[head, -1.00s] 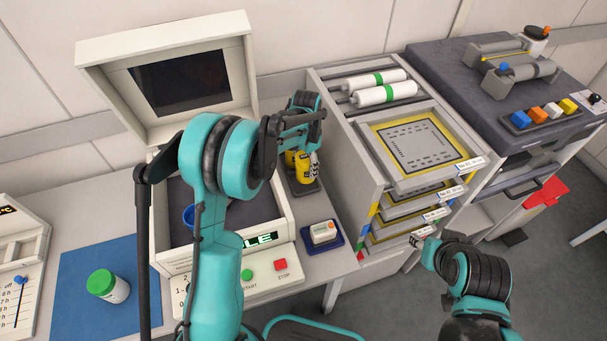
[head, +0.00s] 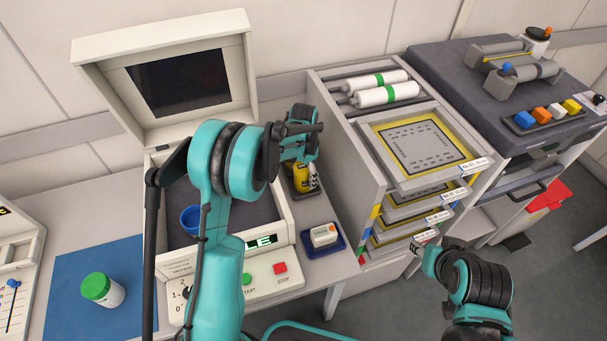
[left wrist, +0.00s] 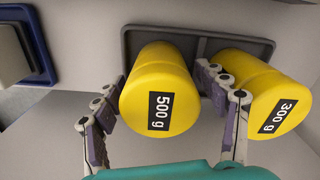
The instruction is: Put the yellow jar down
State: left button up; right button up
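Two yellow jars stand side by side on a small grey tray (left wrist: 133,38) in the left wrist view: the 500 g jar (left wrist: 158,95) and the 300 g jar (left wrist: 268,98). My left gripper (left wrist: 162,82) has one finger on each side of the 500 g jar, with narrow gaps showing beside it. Its right finger is between the two jars, close to the 300 g jar. In the head view my left gripper (head: 304,172) partly covers the yellow jars (head: 300,180). My right gripper (head: 423,243) is low beside the drawer cabinet; its fingers are too small to read.
A white device with a raised screen lid (head: 90,62) and a blue bowl (head: 190,219) stands left of the tray. The drawer cabinet (head: 345,150) rises close on the right. A white block on a blue tray (head: 322,252) lies in front. A green-lidded jar (head: 101,290) stands at lower left.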

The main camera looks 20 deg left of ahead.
pick_arm(q)
notch_tip(320, 180, up, 12)
jog(key=p, duration=0.4)
jog(key=shift+s+r, duration=0.15)
jog(key=shift+r, duration=0.15)
jog(key=s+r+n+t, duration=0.3)
jog(key=s+r, duration=0.6)
jog(key=s, duration=0.2)
jog(key=s+n+t, duration=0.4)
jog(key=s, duration=1)
jog(key=shift+s+f+n, duration=0.3)
jog(key=shift+f+n, duration=0.1)
jog(key=shift+a, duration=0.2)
